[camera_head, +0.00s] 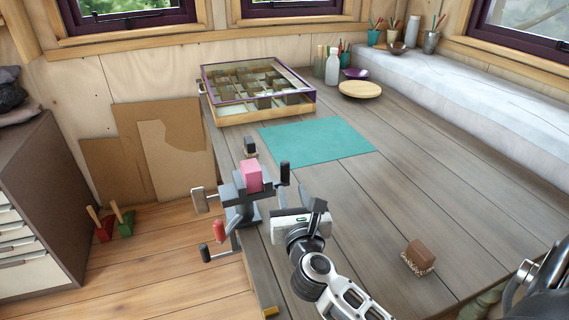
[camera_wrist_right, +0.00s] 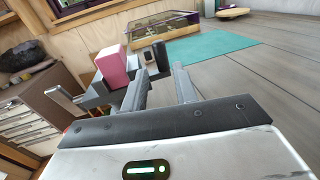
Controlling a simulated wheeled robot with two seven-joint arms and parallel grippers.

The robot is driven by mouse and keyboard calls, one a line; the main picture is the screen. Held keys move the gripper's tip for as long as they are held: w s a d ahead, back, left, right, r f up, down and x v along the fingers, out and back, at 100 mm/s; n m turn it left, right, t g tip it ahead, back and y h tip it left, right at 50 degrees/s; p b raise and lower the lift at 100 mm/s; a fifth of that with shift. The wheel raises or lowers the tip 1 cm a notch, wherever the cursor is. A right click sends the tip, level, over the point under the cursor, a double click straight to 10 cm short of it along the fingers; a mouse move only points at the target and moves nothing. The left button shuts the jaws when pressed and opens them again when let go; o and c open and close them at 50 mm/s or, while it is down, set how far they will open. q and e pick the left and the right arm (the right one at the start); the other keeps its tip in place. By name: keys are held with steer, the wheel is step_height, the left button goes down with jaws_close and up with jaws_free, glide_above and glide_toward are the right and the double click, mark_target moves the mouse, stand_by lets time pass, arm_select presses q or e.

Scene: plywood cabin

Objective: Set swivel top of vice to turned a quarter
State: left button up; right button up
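The grey vice (camera_head: 240,212) is fixed at the table's left edge. A pink block (camera_head: 251,175) sits upright at its jaws; it also shows in the wrist view (camera_wrist_right: 112,66). A lever with a black grip (camera_head: 285,172) stands up at the vice's right side. A red-handled part (camera_head: 219,231) and a black-ended part (camera_head: 205,252) are on its lower left. My right gripper (camera_head: 286,211) is just right of the vice, apart from the lever. My left gripper is out of view.
A teal mat (camera_head: 318,142) lies behind the vice, with a glass-topped case (camera_head: 212,118) beyond it. A small dark block (camera_head: 250,147) stands near the left edge. A brown brush (camera_head: 420,255) lies at front right. The table's middle is clear.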

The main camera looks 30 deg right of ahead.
mark_target(286, 170)
steer(key=x, duration=1)
steer(key=shift+w+d, duration=0.1)
steer(key=shift+w, duration=0.15)
steer(key=shift+f, duration=0.1)
jaws_close()
